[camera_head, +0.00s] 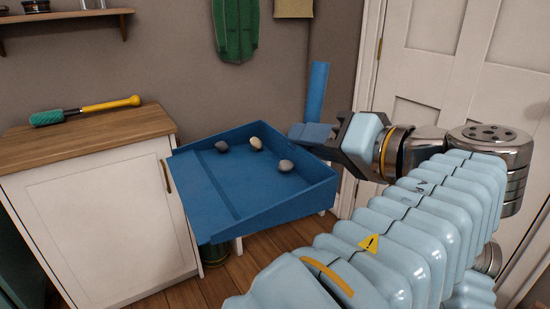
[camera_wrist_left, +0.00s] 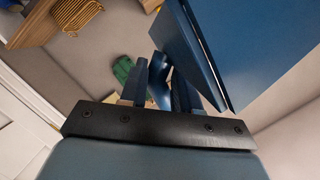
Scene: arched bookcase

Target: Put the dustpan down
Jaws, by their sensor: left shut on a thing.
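The dustpan (camera_head: 205,185) is large and blue, with raised side walls, and is held in the air to the right of the cabinet. In the left wrist view the pan (camera_wrist_left: 235,45) shows at upper right, and the handle sits between the fingers (camera_wrist_left: 160,88). My right gripper is out of view.
A white cabinet (camera_head: 100,235) with a wooden top (camera_head: 75,145) stands at left. A brush (camera_head: 85,110) with green bristles and yellow handle lies toward its back. White leg-like pieces (camera_head: 238,245) show under the pan, partly hidden. A white door (camera_head: 450,60) stands at right.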

